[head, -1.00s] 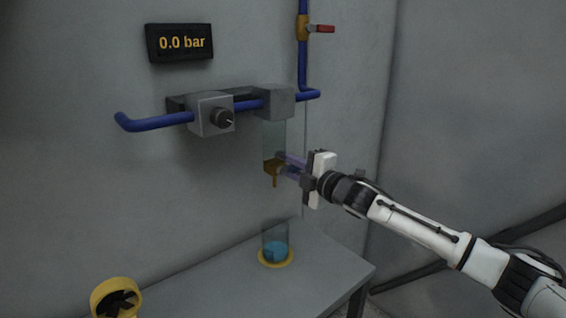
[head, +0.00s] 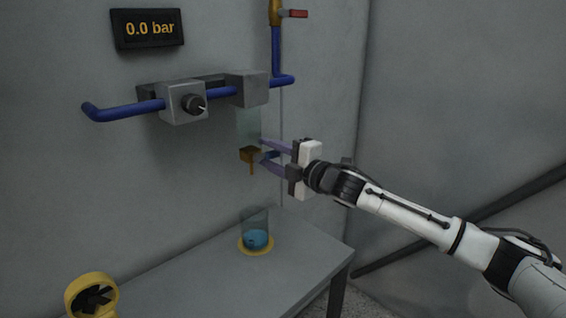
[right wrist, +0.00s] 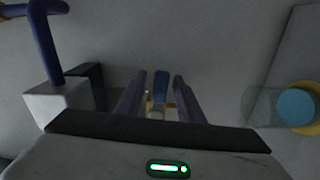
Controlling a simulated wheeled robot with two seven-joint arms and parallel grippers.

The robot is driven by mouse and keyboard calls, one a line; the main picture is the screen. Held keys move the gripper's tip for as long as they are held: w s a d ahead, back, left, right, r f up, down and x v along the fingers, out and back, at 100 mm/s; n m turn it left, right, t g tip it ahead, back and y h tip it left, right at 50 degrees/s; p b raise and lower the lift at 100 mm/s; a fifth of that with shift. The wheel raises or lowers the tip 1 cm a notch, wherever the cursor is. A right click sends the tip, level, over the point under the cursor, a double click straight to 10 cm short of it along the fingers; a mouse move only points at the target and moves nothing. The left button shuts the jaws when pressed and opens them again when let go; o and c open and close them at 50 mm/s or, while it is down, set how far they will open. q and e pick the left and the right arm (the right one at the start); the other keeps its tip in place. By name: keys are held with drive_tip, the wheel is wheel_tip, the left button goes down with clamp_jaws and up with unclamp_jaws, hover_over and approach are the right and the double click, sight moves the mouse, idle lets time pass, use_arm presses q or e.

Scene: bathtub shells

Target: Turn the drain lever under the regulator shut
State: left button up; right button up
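The regulator (head: 183,103) is a grey block with a black knob on the blue pipe. To its right, a clear bowl (head: 249,128) hangs under a second grey block, with a brass drain (head: 249,155) and spout at its bottom. The drain's blue lever (right wrist: 161,86) points out between the two purple fingers of my right gripper (head: 264,151). In the right wrist view the fingers stand open on either side of the lever, with a gap visible at each side. Part of the drain is hidden behind the lever in that view. My left gripper is not in view.
A beaker (head: 256,231) with blue liquid stands on a yellow ring on the bench (head: 200,272), below the drain. A gauge (head: 148,29) reads 0.0 bar. A red-handled valve (head: 294,14) is on the upright pipe. A yellow round object (head: 92,295) is at lower left.

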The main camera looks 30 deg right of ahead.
sight(274, 157)
drive_tip(key=s, duration=0.2)
drive_tip(key=s+b, duration=0.1)
drive_tip(key=s, duration=0.1)
drive_tip(key=s+d, duration=0.1)
drive_tip(key=shift+s+d+f+b, duration=0.1)
drive_tip(key=shift+s+f+b, duration=0.15)
drive_tip(key=shift+s+b, duration=0.15)
drive_tip(key=shift+s+d+r, duration=0.1)
drive_tip(key=shift+s, duration=0.55)
drive_tip(key=shift+s+r, duration=0.1)
drive_tip(key=shift+s, duration=0.1)
drive_tip(key=shift+c, duration=0.2)
